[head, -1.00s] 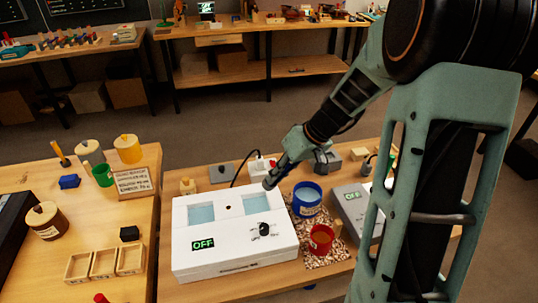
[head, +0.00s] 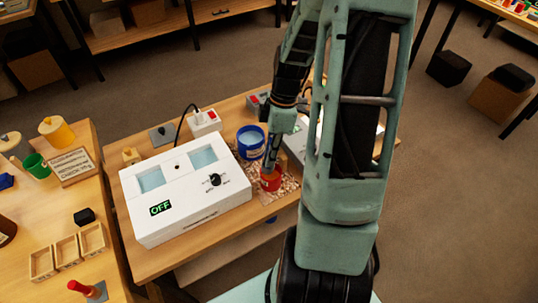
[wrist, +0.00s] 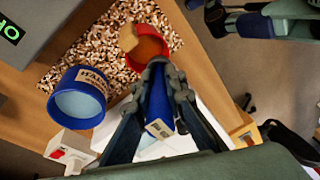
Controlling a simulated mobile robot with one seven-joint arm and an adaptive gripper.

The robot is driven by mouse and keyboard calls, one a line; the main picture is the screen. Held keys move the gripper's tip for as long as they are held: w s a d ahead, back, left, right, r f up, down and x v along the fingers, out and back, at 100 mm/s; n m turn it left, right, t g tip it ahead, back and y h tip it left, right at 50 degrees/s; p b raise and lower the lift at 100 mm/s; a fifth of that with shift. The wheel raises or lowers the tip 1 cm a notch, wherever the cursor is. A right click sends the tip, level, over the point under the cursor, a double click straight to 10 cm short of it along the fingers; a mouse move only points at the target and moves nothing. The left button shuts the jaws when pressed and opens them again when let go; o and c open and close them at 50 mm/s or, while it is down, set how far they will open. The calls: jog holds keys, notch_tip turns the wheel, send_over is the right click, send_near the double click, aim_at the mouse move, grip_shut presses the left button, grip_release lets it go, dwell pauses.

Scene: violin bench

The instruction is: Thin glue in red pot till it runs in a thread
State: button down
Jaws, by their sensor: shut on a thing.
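The red pot (head: 270,183) stands on the speckled mat, and brown glue (wrist: 148,47) shows inside it in the wrist view. A wooden tab (wrist: 128,38) is at its rim. My gripper (wrist: 165,72) is shut on a slim blue tool (wrist: 156,100) with a pale end, which lies between the fingers. The fingertips are at the near rim of the red pot. The tool's far end is hidden by the fingers, so I cannot tell if it touches the glue. The blue pot (head: 250,141), labelled and holding pale liquid (wrist: 80,104), stands close by.
A white two-well bath (head: 190,200) reading OFF stands left of the pots. A white socket box (head: 205,122) with a cable is behind it. A grey device (head: 294,147) is partly hidden by my arm. Wooden trays (head: 67,252) and jars are on the left table.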

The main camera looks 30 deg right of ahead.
jog(key=h+b, duration=0.1)
jog(key=b, duration=0.1)
jog(key=t+h+b, duration=0.1)
jog(key=shift+s+a+b, duration=0.1)
jog(key=shift+a+b, duration=0.25)
jog(key=shift+a, duration=0.05)
jog(key=shift+r+h, duration=0.2)
jog(key=shift+h, duration=0.2)
notch_tip(320, 180, up, 4)
jog(key=p, duration=0.3)
jog(key=shift+f, duration=0.15)
jog(key=shift+s, duration=0.1)
